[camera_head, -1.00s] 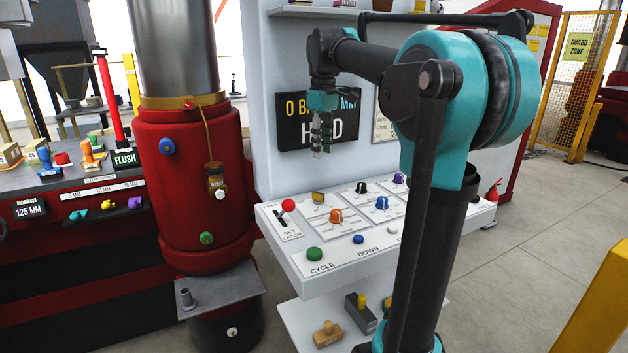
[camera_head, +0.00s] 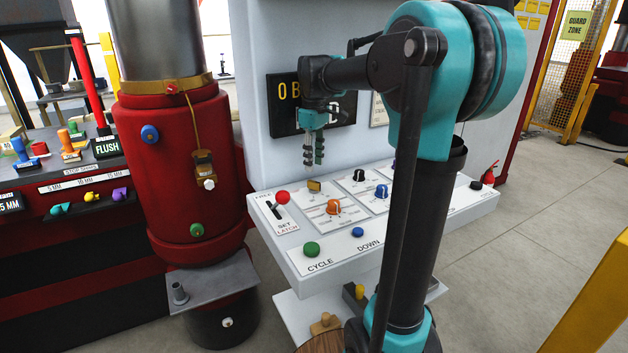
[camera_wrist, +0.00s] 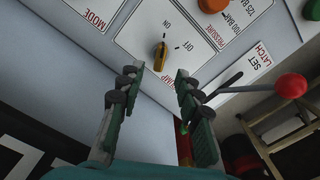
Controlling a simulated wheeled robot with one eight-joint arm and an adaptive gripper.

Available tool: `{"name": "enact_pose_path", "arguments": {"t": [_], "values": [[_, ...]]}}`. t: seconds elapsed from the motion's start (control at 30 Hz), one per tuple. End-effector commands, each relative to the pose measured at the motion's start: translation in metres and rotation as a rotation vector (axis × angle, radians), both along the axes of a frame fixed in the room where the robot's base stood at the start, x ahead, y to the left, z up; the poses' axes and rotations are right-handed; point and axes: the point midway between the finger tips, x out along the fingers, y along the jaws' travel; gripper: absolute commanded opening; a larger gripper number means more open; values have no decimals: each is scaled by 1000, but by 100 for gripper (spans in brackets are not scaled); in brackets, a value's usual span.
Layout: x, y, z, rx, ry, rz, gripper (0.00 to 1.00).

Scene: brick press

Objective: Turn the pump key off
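The pump key is a small yellow-brass key on the sloped white panel. It shows in the head view (camera_head: 314,186) and in the wrist view (camera_wrist: 159,56). In the wrist view its marker end points toward the ON label, with OFF to the side. My gripper (camera_head: 315,164) hangs just above the key in the head view. In the wrist view my gripper (camera_wrist: 157,90) has its two fingers apart with nothing between them. The key lies beyond the fingertips, roughly between their lines, and does not appear touched.
A red-balled SET/LATCH lever (camera_wrist: 291,85) stands close beside the fingers. An orange knob (camera_head: 333,206), a blue knob (camera_head: 382,191) and a green CYCLE button (camera_head: 312,249) share the panel. A dark display (camera_head: 345,120) is on the wall behind. A red press cylinder (camera_head: 180,165) stands left.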

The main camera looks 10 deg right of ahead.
Motion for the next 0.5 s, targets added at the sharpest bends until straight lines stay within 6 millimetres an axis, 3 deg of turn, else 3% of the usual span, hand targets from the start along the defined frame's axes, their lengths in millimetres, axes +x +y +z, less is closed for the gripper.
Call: {"name": "enact_pose_path", "arguments": {"t": [0.2, 0.5], "values": [[0, 0, -41, 0, 0, 0, 34], [0, 0, -67, 0, 0, 0, 34]]}}
